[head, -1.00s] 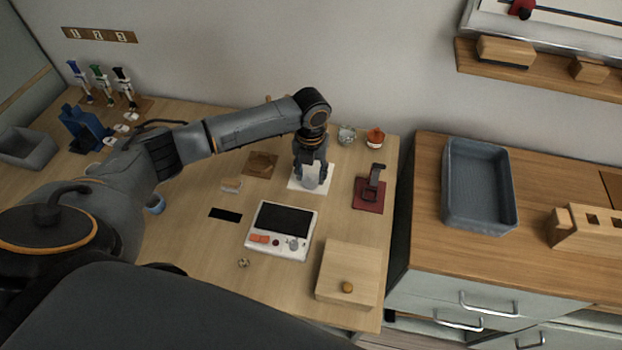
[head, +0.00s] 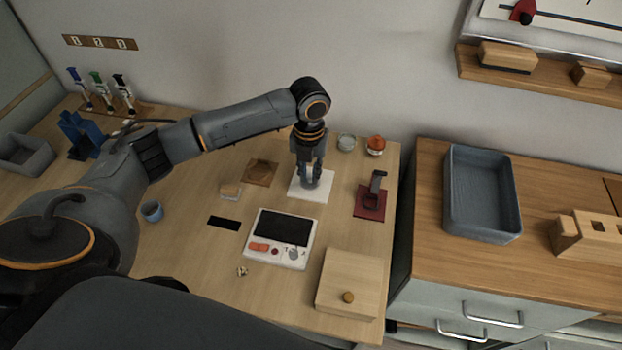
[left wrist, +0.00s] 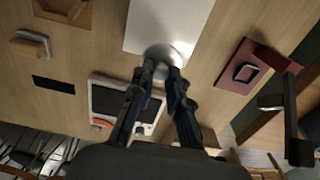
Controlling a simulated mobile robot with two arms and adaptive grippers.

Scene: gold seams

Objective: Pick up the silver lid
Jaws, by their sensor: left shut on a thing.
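The silver lid (left wrist: 165,51) is a shiny rounded piece at the edge of the white square (left wrist: 148,20) in the left wrist view. My left gripper (left wrist: 162,67) is shut on it, with a fingertip on either side. In the head view my left gripper (head: 311,183) points down over the white square (head: 324,190), and its fingers mostly hide the lid. I cannot tell whether the lid touches the square or hangs just above it. My right gripper is not in view.
A red stand (head: 370,204) is close on the right, and a white device with a dark screen (head: 293,254) lies in front. A glass jar (head: 346,142) and an orange-topped jar (head: 376,145) stand behind. A wooden box (head: 350,268) is at the front right.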

